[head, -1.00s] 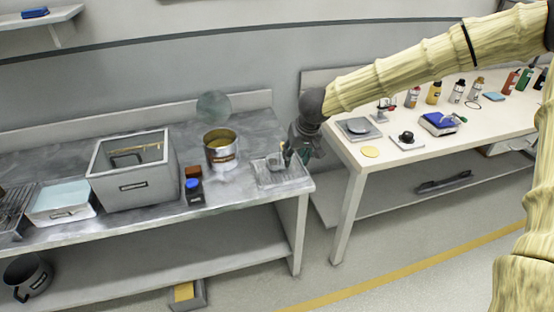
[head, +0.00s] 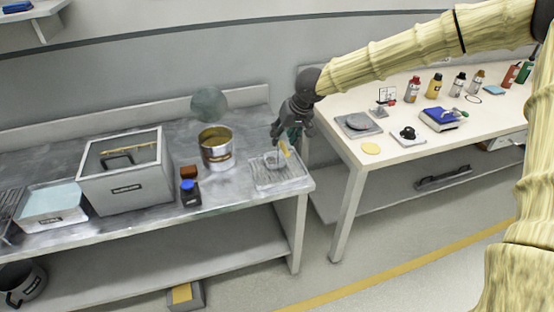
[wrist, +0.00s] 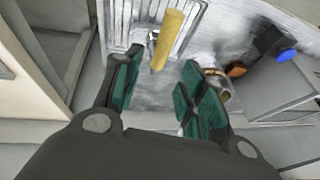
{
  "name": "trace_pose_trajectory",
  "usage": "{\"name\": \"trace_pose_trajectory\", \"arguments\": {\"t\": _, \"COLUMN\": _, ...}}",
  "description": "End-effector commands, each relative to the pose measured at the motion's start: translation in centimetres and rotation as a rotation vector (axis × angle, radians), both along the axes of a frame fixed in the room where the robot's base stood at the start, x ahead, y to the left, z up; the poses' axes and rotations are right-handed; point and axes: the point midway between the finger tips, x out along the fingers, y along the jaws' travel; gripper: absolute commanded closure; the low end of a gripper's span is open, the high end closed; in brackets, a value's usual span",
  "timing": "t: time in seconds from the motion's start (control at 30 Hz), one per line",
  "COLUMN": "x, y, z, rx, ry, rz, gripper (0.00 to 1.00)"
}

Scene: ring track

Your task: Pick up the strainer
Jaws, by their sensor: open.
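My gripper (head: 286,138) is above the rack, close to the upright handle. In the wrist view my gripper (wrist: 158,82) is open, with green pads apart and nothing between them.
A pale bench (head: 385,155) with bottles and small devices is to the right, across a narrow gap.

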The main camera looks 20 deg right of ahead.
Motion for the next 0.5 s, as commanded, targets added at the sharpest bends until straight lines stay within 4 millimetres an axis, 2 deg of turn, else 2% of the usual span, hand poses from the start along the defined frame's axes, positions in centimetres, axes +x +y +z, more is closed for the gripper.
{"name": "trace_pose_trajectory", "arguments": {"t": 0.23, "x": 0.8, "y": 0.2, "z": -3.3, "rx": -0.002, "ry": 0.003, "rz": 0.0, "gripper": 0.59}}
{"name": "trace_pose_trajectory", "arguments": {"t": 0.5, "x": 1.2, "y": 0.4, "z": -4.1, "rx": -0.001, "ry": 0.001, "rz": 0.0, "gripper": 0.59}}
